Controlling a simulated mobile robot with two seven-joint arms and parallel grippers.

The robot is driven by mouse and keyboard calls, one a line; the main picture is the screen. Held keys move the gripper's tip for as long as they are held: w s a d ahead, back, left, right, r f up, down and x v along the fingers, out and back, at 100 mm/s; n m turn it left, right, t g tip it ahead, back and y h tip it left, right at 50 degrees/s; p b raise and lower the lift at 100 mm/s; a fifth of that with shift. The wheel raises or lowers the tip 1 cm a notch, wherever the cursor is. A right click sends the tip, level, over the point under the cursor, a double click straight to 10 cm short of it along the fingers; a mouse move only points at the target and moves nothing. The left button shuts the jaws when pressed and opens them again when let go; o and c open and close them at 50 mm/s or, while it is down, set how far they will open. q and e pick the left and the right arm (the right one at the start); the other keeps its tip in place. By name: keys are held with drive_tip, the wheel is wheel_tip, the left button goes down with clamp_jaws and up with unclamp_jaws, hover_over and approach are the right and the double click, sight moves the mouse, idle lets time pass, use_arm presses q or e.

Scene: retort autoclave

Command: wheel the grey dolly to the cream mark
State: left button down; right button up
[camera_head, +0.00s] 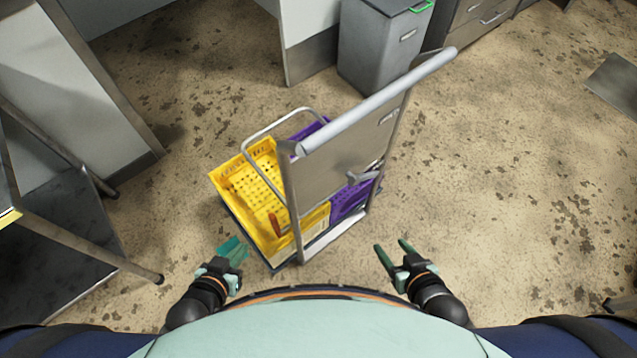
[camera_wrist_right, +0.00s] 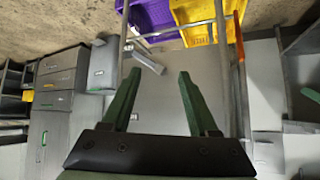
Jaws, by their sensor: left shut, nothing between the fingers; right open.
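The grey dolly (camera_head: 348,158) stands upright in front of me in the head view, its push bar (camera_head: 380,98) slanting up to the right. It carries a yellow crate (camera_head: 235,180) and a purple crate (camera_head: 352,200). My left gripper (camera_head: 232,248) is shut and empty, near the dolly's lower left corner. My right gripper (camera_head: 393,250) is open and empty, to the right of the dolly and apart from it. In the right wrist view the open fingers (camera_wrist_right: 157,78) point toward the dolly's grey panel (camera_wrist_right: 195,75). I cannot make out a cream mark.
A grey bin (camera_head: 380,45) with a green tag and drawers (camera_head: 478,22) stand behind the dolly. A metal-legged table (camera_head: 85,245) is at left. A flat grey plate (camera_head: 613,84) lies at far right. The stained floor (camera_head: 510,170) to the right is open.

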drive_tip(key=w+d+r+n+t, duration=0.1)
drive_tip(key=w+r+n, duration=0.1)
drive_tip(key=w+r, duration=0.1)
drive_tip(key=w+d+r+n+t, duration=0.1)
drive_tip(key=w+d+r+t, duration=0.1)
drive_tip(key=w+r, duration=0.1)
drive_tip(key=w+d+r+n+t+b, duration=0.1)
drive_tip(key=w+r+n+t, duration=0.1)
drive_tip(key=w+r, duration=0.1)
drive_tip(key=shift+w+d+r+n, duration=0.1)
drive_tip(key=shift+w+d+n, duration=0.05)
drive_tip(key=shift+d+n, duration=0.2)
drive_tip(key=n+t+y+b, duration=0.1)
drive_tip(key=n+t+y, duration=0.1)
drive_tip(key=n+y, duration=1.2)
approach(382, 90)
drive_tip(key=r+n+h, duration=0.2)
drive_tip(key=n+h, duration=0.2)
drive_tip(key=x, duration=0.3)
drive_tip(key=p+x, duration=0.1)
drive_tip(key=x, duration=0.3)
drive_tip(key=p+x, duration=0.1)
drive_tip(key=x, duration=0.3)
drive_tip(key=shift+a+f, duration=0.25)
drive_tip(key=shift+a, duration=0.15)
clamp_jaws()
